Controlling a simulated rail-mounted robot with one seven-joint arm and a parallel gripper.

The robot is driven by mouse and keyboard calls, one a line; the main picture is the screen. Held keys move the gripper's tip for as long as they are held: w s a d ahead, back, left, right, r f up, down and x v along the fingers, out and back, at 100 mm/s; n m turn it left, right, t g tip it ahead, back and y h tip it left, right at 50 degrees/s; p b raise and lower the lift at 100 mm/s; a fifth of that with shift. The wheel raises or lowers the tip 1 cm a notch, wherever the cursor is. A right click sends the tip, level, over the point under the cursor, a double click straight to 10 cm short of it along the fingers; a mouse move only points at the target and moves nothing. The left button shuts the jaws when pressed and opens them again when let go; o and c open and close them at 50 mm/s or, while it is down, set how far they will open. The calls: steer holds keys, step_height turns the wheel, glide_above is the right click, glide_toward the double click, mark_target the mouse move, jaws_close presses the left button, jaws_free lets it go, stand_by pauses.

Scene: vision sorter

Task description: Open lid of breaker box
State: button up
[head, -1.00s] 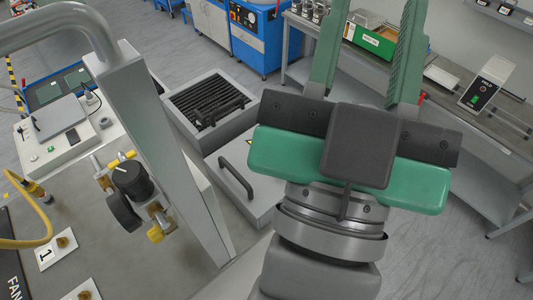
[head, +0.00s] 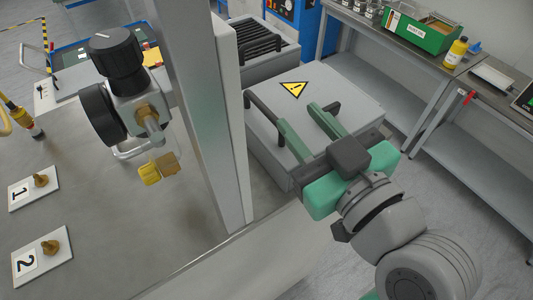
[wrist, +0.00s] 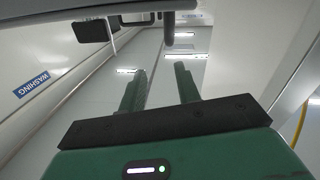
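The breaker box is a light grey box (head: 355,92) with a yellow warning triangle on its flat lid, right of the grey post in the head view. Its lid looks shut. A black bar handle (head: 262,108) runs along the lid's left side. My gripper (head: 298,114) has green fingers spread apart with nothing between them. In the head view the fingers overlap the lid, with the left finger near the handle; I cannot tell whether they touch. The wrist view shows the two open fingers (wrist: 160,85) and a dark bent bar (wrist: 110,9) beyond them, which I cannot identify for certain.
A tall grey post (head: 205,110) stands left of the box. A valve with a black knob (head: 117,52) and number plates (head: 33,190) are on the worktop at left. A grey bench (head: 460,100) with a green crate (head: 425,32) stands at right.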

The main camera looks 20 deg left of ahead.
mark_target(268, 110)
steer(key=f, duration=0.1)
steer(key=s+f+n+g+y, duration=0.1)
steer(key=f, duration=0.1)
steer(key=shift+a+f+g+b, duration=0.1)
steer(key=shift+f+g+b, duration=0.05)
steer(key=shift+g+b, duration=0.2)
steer(key=shift+w+a+n, duration=0.1)
steer(key=shift+n, duration=0.2)
steer(key=p+x, duration=0.1)
steer(key=x, duration=0.6)
steer(key=shift+w+a+r, duration=0.15)
steer(key=shift+a+r, duration=0.1)
jaws_close()
